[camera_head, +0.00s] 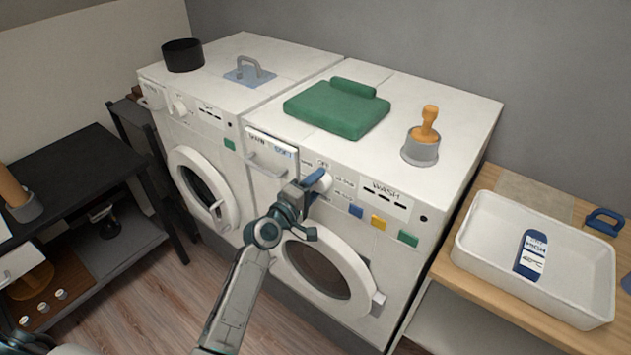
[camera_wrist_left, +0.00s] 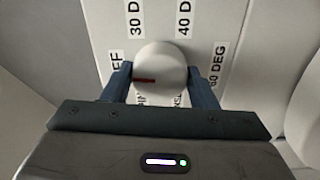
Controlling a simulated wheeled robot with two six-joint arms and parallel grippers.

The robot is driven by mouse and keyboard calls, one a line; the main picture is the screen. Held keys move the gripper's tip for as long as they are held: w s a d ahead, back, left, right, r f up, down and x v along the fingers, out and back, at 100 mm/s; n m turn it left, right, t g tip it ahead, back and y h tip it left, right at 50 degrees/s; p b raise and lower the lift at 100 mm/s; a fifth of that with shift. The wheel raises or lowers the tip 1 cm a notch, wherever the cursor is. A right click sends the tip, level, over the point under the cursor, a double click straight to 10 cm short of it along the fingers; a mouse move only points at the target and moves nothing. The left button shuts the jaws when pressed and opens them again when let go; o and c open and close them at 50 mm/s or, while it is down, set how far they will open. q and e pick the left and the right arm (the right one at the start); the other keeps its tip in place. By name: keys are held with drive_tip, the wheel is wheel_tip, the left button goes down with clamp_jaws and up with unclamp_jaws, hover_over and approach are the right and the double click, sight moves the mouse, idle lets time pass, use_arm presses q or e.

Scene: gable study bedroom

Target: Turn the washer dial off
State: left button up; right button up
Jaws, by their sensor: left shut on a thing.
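The washer (camera_head: 400,205) is the right one of two white machines and has WASH printed on its panel. Its dial (camera_wrist_left: 160,75) is a round white knob with a red mark pointing left in the left wrist view. Labels around it read 30 D, 40 D and 60 DEG, with others partly hidden. In the head view the dial (camera_head: 325,184) is partly hidden by my left gripper. My left gripper (camera_head: 314,182) is shut on the dial, with one blue finger on each side; its fingers also show in the left wrist view (camera_wrist_left: 160,85). My right gripper is not in view.
A second white machine (camera_head: 215,135) stands to the left.

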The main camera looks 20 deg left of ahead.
use_arm(q)
drive_tip(key=shift+f+n, duration=0.1)
drive_tip(key=shift+n, duration=0.5)
drive_tip(key=o, duration=1)
drive_tip(key=shift+c, duration=0.2)
drive_tip(key=b+v, duration=0.2)
drive_tip(key=v, duration=0.8)
drive_tip(key=shift+s, duration=0.4)
drive_tip(key=shift+a, duration=0.15)
